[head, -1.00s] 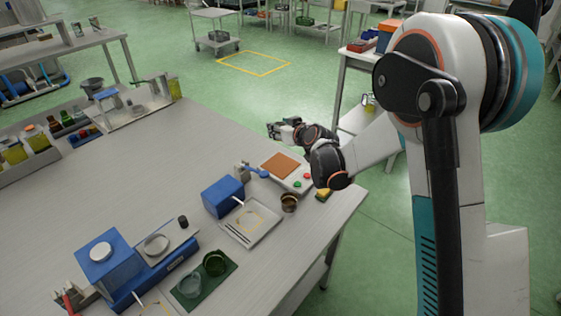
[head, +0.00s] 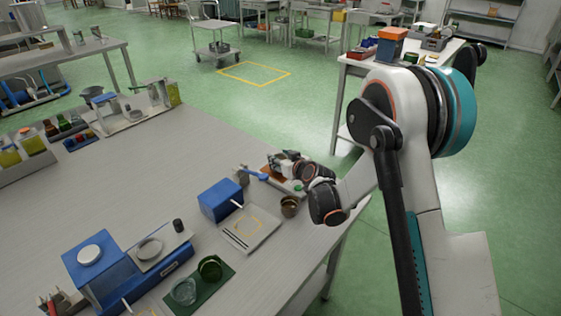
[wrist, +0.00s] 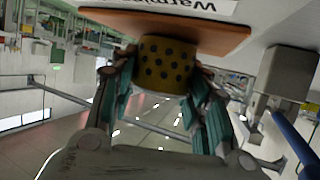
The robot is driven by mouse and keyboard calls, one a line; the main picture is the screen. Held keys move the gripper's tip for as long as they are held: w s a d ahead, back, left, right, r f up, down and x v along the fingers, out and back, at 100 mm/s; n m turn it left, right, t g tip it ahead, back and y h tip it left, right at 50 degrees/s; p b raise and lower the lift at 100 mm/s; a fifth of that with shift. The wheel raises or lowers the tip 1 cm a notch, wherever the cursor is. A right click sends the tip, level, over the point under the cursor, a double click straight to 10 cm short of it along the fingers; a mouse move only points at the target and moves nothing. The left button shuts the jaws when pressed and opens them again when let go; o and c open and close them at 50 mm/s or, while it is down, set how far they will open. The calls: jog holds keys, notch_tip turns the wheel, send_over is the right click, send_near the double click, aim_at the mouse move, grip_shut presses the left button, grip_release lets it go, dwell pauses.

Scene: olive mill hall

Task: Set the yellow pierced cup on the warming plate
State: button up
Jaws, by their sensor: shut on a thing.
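The yellow pierced cup (wrist: 166,66), dotted with dark holes, sits between the two fingers of my gripper (wrist: 163,88) in the wrist view. My gripper is shut on it. The warming plate (wrist: 222,38), a brown slab on a pale labelled body, lies right at the cup's end; I cannot tell whether they touch. The picture there appears upside down. In the head view my gripper (head: 281,163) is over the warming plate (head: 286,186), hiding most of its brown top. The cup cannot be made out there.
A dark brown cup (head: 289,206) stands just in front of the warming plate. A blue box (head: 220,200) and a white tray (head: 248,230) are to its left. A blue-handled tool (head: 254,173) lies close by. The table's right edge is near.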

jog(key=o, duration=1.1)
jog(key=shift+f, duration=0.1)
jog(key=shift+o, duration=0.2)
